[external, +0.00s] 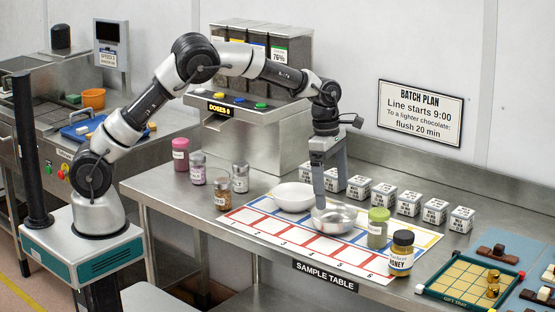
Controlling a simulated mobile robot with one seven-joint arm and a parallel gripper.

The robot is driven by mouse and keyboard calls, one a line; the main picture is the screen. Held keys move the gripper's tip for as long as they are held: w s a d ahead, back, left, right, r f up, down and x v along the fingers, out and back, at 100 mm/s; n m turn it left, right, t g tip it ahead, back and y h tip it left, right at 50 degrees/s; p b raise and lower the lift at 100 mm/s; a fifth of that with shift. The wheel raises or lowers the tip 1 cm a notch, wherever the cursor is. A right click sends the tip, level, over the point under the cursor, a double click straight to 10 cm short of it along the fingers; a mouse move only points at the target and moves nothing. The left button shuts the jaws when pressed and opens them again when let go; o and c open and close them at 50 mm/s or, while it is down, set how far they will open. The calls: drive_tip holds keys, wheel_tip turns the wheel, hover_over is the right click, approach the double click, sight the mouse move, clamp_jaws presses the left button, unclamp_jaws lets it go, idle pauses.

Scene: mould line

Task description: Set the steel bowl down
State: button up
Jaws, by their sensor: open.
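The steel bowl (334,220) stands on the sample mat (262,233) on the steel table, right of a white bowl (294,196). My gripper (320,202) points down at the steel bowl's left and back rim, with its fingers at or just inside the rim. The jaws are open. Whether a finger touches the rim cannot be told, and the far finger is partly hidden. The bowl looks level and appears to rest on the mat.
Spice jars (222,194) stand at left.

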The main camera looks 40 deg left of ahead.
drive_tip(key=shift+a+r, duration=0.15)
drive_tip(key=shift+r, duration=0.95)
drive_tip(key=shift+a+r, duration=0.15)
drive_tip(key=shift+r, duration=0.95)
drive_tip(key=s+a+r+m+t+b, duration=0.1)
drive_tip(key=s+a+m+t+b, duration=0.3)
drive_tip(key=a, duration=0.7)
drive_tip(key=s+a+r+m+g+b, duration=0.1)
drive_tip(key=s+a+m+b, duration=0.1)
drive_tip(key=a+m+b, duration=0.65)
drive_tip(key=s+a+f+m+t+b, duration=0.1)
drive_tip(key=s+a+f+m+b, duration=0.3)
drive_tip(key=s, duration=0.5)
drive_tip(key=s+a+f+m+t+y+b, duration=0.1)
drive_tip(key=s+a+f+m+b, duration=0.2)
drive_tip(key=s+a+f+b, duration=0.2)
drive_tip(key=s+a+f, duration=0.3)
drive_tip(key=s+a, duration=0.1)
drive_tip(key=a, duration=0.1)
drive_tip(key=shift+s+f+m, duration=0.15)
drive_tip(key=shift+s+m, duration=0.15)
drive_tip(key=shift+m, duration=0.05)
drive_tip(key=shift+a, duration=0.1)
